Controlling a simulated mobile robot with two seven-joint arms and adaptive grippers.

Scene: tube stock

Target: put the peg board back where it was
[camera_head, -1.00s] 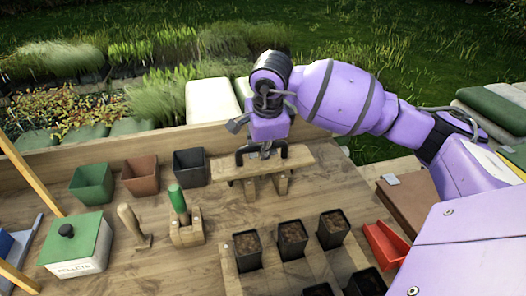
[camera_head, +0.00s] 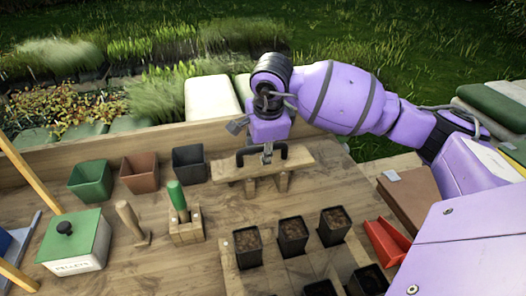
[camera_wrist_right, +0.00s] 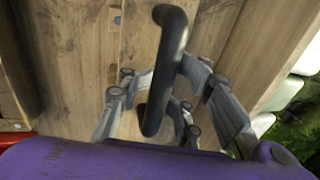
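The peg board (camera_head: 230,170) is a long wooden plank with a black handle on top and short wooden pegs below. It is level at the back of the bench. I cannot tell whether the pegs touch the bench. My right gripper (camera_head: 267,152) is above it, pointing down at the middle of the handle. In the right wrist view, the fingers (camera_wrist_right: 168,80) lie on both sides of the black handle (camera_wrist_right: 172,40) and look closed on it. The plank (camera_wrist_right: 80,60) fills much of that view. My left gripper is not in view.
Green, brown and dark pots (camera_head: 188,165) stand left of the board. In front are a green-handled dibber in a wooden block (camera_head: 187,232), a wooden-handled tool (camera_head: 130,220) and a pellets box (camera_head: 75,245). Soil pots (camera_head: 293,237) stand in a wooden tray; a red scoop (camera_head: 386,240) lies right.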

